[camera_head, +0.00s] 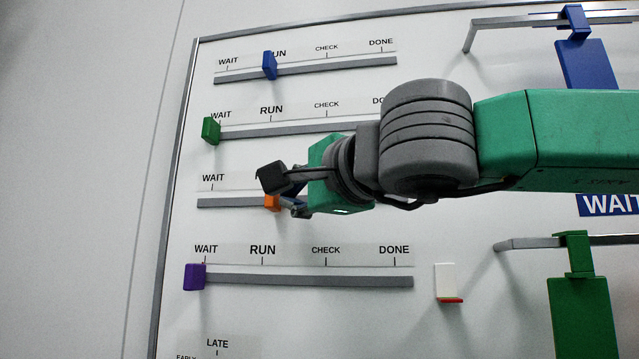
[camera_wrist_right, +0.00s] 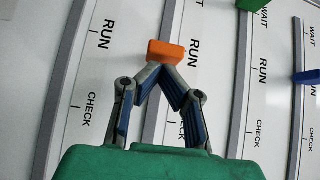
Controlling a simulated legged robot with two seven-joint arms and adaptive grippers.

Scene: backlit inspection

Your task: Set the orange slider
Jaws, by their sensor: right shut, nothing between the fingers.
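The orange slider (camera_head: 271,202) sits on the third rail from the top (camera_head: 230,203) of the white board, beside the RUN label, whose text is mostly hidden in the head view. In the right wrist view the orange slider (camera_wrist_right: 167,51) is level with RUN (camera_wrist_right: 194,53). My right gripper (camera_head: 282,200) is shut and empty. Its fingertips (camera_wrist_right: 160,70) meet at the slider's side toward CHECK, at or very near its surface. My right gripper and arm hide the right part of this rail in the head view. My left gripper is not in view.
A blue slider (camera_head: 269,65) sits near RUN on the top rail. A green slider (camera_head: 211,131) and a purple slider (camera_head: 194,276) sit at WAIT on the rails above and below the orange one. Hanging blue (camera_head: 588,65) and green (camera_head: 583,315) plates are at right.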

